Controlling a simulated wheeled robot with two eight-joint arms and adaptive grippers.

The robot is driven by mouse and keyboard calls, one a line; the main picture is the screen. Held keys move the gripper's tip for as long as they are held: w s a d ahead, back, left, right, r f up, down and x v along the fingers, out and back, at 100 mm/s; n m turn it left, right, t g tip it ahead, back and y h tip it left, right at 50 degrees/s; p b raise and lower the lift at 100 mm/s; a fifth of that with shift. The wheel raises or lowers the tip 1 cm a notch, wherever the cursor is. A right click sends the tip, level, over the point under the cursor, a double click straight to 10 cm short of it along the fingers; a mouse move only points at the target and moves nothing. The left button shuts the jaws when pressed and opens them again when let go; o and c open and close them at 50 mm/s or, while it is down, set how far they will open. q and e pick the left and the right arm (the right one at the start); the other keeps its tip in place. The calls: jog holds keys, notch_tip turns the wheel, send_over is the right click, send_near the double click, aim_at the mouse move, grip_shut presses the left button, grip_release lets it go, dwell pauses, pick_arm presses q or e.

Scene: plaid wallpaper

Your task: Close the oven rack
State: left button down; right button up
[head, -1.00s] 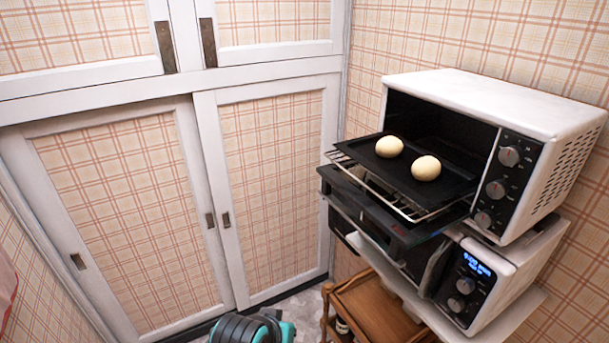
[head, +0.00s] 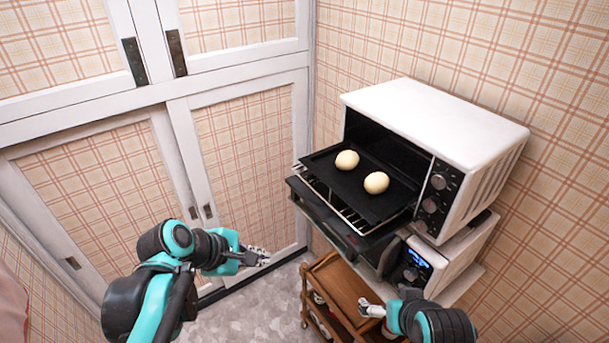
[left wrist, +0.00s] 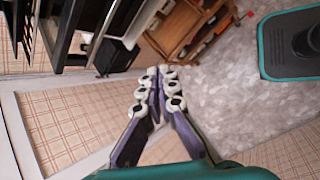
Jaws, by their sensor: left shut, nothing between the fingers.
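The white toaster oven (head: 440,120) stands at the right with its door folded down. Its wire rack (head: 345,212) is pulled out over the open door (head: 335,222). A black tray (head: 360,188) with two pale dough balls (head: 361,172) rests on the rack, partly outside the oven. My left gripper (head: 264,257) is shut and empty, left of and below the rack, apart from it. It also shows closed in the left wrist view (left wrist: 165,72). My right gripper (head: 364,304) is low in front of the wooden cart; its fingers are too small to judge.
A microwave (head: 415,268) with a blue display sits on a shelf under the oven. A wooden cart (head: 345,290) stands below. White cupboards with plaid panels (head: 245,165) line the left. Grey floor (head: 245,310) is open between.

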aim_at(374, 170)
pick_arm(q)
jog(key=w+d+r+n+h+p, duration=0.1)
jog(key=w+r+n+h+p, duration=0.25)
jog(key=r+n+p, duration=0.6)
jog(key=shift+m+y, duration=0.35)
jog(key=shift+m, duration=0.6)
jog(key=w+d, duration=0.2)
jog(key=d, duration=0.1)
jog(key=w+d+f+b, duration=0.1)
jog(key=w+d, duration=0.2)
jog(key=w+d+f+b, duration=0.1)
jog(key=w+d, duration=0.2)
jog(key=d, duration=0.1)
jog(key=shift+f, duration=0.25)
pick_arm(e)
notch_tip(374, 170, up, 10)
jog(key=shift+f, duration=0.15)
